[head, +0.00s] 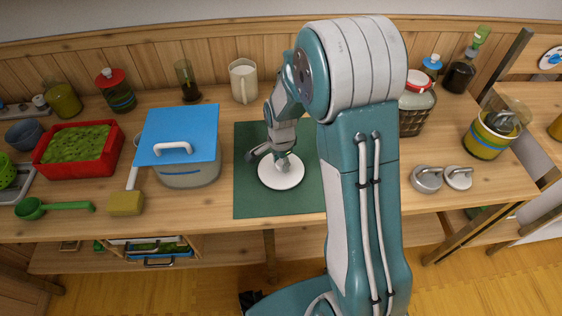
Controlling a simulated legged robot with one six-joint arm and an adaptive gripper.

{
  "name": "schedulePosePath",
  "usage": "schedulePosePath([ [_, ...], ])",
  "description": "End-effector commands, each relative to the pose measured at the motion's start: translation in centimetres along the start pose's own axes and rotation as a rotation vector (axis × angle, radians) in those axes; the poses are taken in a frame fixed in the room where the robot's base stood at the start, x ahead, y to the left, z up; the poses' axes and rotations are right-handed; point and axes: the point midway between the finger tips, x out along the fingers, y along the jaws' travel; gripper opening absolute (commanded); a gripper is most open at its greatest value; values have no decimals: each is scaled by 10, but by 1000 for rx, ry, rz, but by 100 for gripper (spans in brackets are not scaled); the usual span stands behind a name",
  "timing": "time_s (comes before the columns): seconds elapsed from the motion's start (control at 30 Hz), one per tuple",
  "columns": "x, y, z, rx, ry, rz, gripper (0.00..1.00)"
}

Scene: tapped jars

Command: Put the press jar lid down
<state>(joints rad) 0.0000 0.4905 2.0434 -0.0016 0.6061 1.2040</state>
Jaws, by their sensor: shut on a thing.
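A round white lid (281,178) is in the middle of the view, over the dark green mat (250,200). My gripper (282,160) points down at the lid's centre and is shut on it from above. The gripper's fingers hide the middle of the lid, so its knob or handle cannot be made out. The lid looks flat and level. I cannot tell whether it touches the mat or is held just above it.
The left part of the mat is bare. A pot (190,175) under a blue board (178,135) stands to the left. A white pitcher (243,82) stands behind. Two small round metal pieces (427,180) lie at right. My arm hides part of the bench.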

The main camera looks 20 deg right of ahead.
Motion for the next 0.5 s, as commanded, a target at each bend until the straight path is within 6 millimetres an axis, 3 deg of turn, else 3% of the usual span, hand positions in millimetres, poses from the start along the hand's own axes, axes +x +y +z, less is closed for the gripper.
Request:
schedulePosePath([
  [0.17,2,0,0,0,0,1,1],
  [0.2,2,0,0,0,0,1,64],
  [0.23,2,0,0,0,0,1,78],
  [0.27,2,0,0,0,0,1,81],
  [0.5,2,0,0,0,0,1,81],
])
